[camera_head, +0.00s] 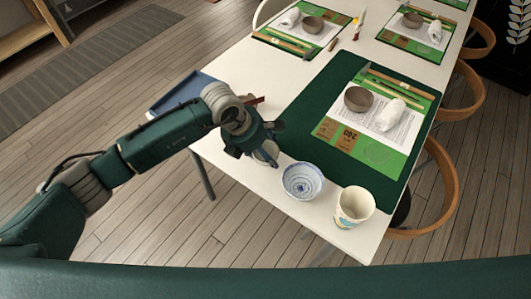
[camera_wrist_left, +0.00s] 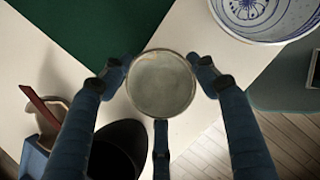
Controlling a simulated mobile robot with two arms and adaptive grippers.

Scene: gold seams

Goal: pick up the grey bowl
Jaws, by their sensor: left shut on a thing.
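The grey bowl (camera_wrist_left: 161,84) is round and pale grey, seen from above in the left wrist view between three blue fingers. In the head view its pale side (camera_head: 267,151) shows partly behind the fingers, near the left front of the white table. My left gripper (camera_head: 262,150) is shut on it, with fingers at its rim in the left wrist view (camera_wrist_left: 160,88). I cannot tell whether the bowl touches the table. My right gripper is not in view.
A blue-and-white bowl (camera_head: 302,181) and a paper cup (camera_head: 354,206) stand to the right near the table's front edge. A dark green mat (camera_head: 305,112) with a green board and a brownish bowl (camera_head: 358,99) lies behind. A blue tray (camera_head: 180,93) is at the left edge.

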